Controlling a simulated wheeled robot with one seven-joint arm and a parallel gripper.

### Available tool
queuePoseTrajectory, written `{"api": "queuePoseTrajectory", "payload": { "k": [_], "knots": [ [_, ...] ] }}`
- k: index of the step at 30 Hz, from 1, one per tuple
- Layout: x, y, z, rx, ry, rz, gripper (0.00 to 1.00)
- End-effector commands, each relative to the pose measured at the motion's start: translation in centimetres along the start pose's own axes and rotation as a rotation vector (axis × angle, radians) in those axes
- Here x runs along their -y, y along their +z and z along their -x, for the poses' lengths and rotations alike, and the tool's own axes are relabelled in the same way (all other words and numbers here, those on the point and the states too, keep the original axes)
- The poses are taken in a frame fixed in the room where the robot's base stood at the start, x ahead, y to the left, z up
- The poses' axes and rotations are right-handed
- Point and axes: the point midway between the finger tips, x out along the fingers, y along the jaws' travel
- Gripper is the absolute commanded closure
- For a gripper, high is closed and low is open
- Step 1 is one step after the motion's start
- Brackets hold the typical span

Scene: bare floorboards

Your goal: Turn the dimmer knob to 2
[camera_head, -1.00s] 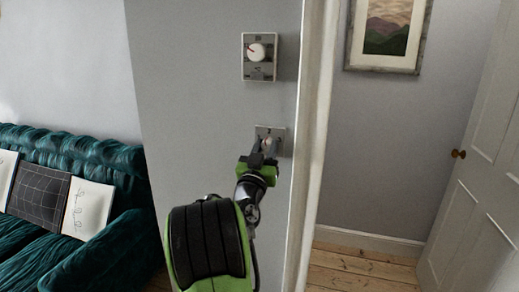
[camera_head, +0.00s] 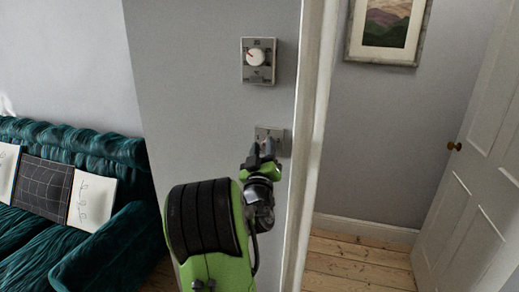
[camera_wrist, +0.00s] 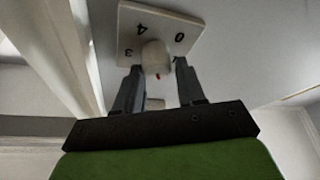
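The dimmer is a pale square plate (camera_head: 277,134) low on the grey wall, beside the door frame. In the wrist view the plate (camera_wrist: 128,18) appears upside down, with the digits 0, 4 and 3 readable. My gripper (camera_head: 261,150) is at the plate. In the wrist view its two dark fingers (camera_wrist: 158,72) stand apart, one on each side of the knob, with a thin gap seeming to show. I cannot tell whether either touches. The fingers hide the knob in the head view.
A wall thermostat (camera_head: 258,61) with a white dial is above the dimmer. The white door frame (camera_head: 314,130) stands close on the right, with an open white door (camera_head: 475,190) beyond. A teal sofa (camera_head: 120,215) with cushions is at the left.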

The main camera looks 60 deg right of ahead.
Motion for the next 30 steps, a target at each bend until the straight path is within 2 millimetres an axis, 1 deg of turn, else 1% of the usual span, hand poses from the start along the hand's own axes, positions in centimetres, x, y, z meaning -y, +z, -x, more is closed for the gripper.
{"api": "queuePoseTrajectory", "payload": {
  "k": [1,3,11,14,17,21,30],
  "knots": [
    [0.0,0.1,0.0,0.003,0.000,0.000,0.53],
    [-0.1,0.2,0.1,0.006,0.000,0.001,0.42],
    [-0.3,0.5,0.2,0.011,0.002,0.001,0.42],
    [-0.1,0.6,1.0,0.011,0.002,0.000,0.42],
    [0.1,0.8,2.9,0.010,0.001,-0.001,0.42],
    [0.3,1.0,6.2,0.009,0.000,-0.002,0.42],
    [0.6,0.7,12.9,0.007,-0.002,-0.003,0.42]
  ]
}}
